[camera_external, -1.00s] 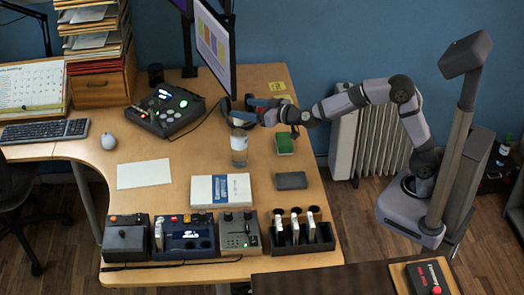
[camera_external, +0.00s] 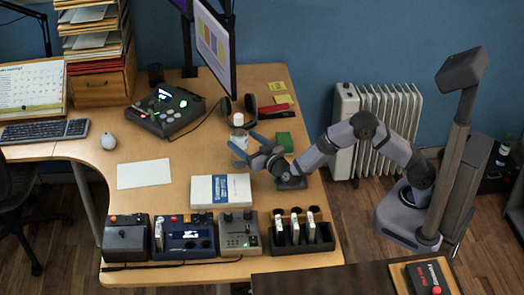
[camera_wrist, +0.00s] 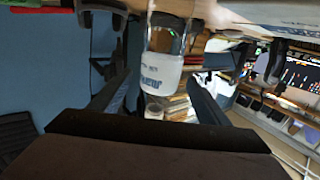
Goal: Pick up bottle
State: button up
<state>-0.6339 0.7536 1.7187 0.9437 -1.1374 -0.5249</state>
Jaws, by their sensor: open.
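The bottle (camera_external: 239,135) is clear with a white label and a pale cap. It stands on the desk in front of the monitor, and its lower part is partly hidden by my gripper (camera_external: 247,146). My gripper is open, with its blue-grey fingers spread at the bottle's near right side. In the wrist view the bottle (camera_wrist: 163,60) shows upside down with blue lettering, between the two fingers of my gripper (camera_wrist: 158,92). I cannot tell whether a finger touches it.
A white-covered book (camera_external: 220,191) lies in front of the bottle. A green box (camera_external: 284,138), a red object (camera_external: 273,110) and dark headphones (camera_external: 250,103) lie behind and right. The monitor (camera_external: 213,45) overhangs at the back. Control boxes (camera_external: 185,238) line the front edge.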

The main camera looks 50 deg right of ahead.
aim_at(234, 132)
jog(key=shift+w+d, duration=0.25)
jog(key=shift+w, duration=0.95)
jog(key=shift+w+d, duration=0.2)
jog(key=shift+w, duration=0.95)
jog(key=shift+w+d, duration=0.25)
jog(key=shift+w, duration=0.95)
jog(key=c, duration=1.3)
jog(key=shift+r, duration=0.15)
jog(key=c, duration=0.3)
jog(key=shift+r, duration=0.1)
